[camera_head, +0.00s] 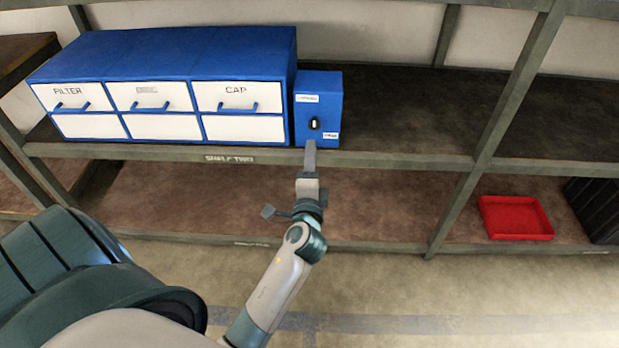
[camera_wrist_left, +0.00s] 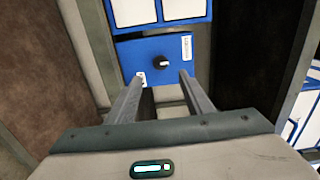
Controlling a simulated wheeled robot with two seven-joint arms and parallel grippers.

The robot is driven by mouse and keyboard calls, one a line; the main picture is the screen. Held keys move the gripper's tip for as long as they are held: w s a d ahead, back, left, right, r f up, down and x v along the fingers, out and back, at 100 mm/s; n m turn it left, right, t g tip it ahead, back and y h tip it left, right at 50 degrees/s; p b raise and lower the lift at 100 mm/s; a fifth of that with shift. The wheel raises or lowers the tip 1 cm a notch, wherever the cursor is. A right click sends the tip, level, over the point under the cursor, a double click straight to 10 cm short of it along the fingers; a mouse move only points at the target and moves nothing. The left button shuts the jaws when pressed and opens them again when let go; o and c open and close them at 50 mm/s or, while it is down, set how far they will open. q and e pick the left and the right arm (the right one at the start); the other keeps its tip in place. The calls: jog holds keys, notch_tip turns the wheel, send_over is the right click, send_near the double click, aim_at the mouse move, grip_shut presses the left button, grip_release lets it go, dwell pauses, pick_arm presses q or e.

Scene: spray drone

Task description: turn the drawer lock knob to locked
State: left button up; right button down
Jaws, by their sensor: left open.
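The lock knob (camera_head: 315,123) is a small black knob with a white mark, on the front of a blue box (camera_head: 319,88) at the right end of the drawer cabinet. In the head view the white mark looks upright. The knob (camera_wrist_left: 160,63) also shows in the left wrist view, ahead of the fingers. My left gripper (camera_head: 311,150) is just below and in front of the box. In the wrist view its two fingers (camera_wrist_left: 159,90) are apart with nothing between them, and the knob is beyond their tips. My right gripper is not in view.
The blue cabinet (camera_head: 180,68) has white drawers labelled FILTER and CAP, with blue handles, on the upper shelf. The shelf edge (camera_head: 390,162) runs below the box. A red tray (camera_head: 516,217) stands on the lower shelf at right. The upper shelf (camera_head: 400,105) right of the box is bare.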

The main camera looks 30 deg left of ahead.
pick_arm(q)
jog(key=v, duration=0.6)
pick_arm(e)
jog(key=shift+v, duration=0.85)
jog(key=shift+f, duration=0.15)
